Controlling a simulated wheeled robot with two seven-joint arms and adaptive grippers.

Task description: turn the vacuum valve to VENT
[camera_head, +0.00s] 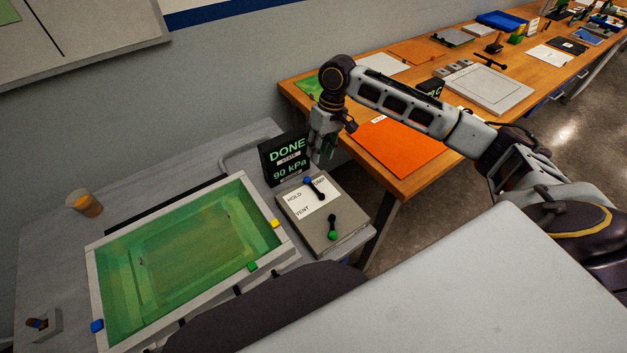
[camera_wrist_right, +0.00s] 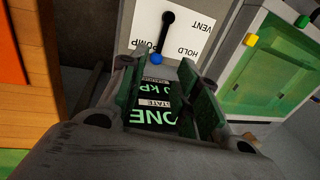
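The vacuum valve's black lever with a blue knob (camera_head: 308,181) sits on a grey box (camera_head: 347,221) with a white label marked PUMP, HOLD and VENT. In the right wrist view the blue knob (camera_wrist_right: 156,59) lies between PUMP and HOLD, across the edge of the PUMP lettering and away from VENT. My right gripper (camera_head: 324,150) hangs above the far side of the box, apart from the lever. In the right wrist view my right gripper (camera_wrist_right: 165,92) has its fingers spread, with nothing held; the knob is just beyond them. My left gripper is not in view.
A black display (camera_head: 285,158) reading DONE and 90 kPa stands behind the box. A second lever with a green knob (camera_head: 332,236) is on the box's near part. A wooden bench (camera_head: 293,91) with an orange sheet stands right.

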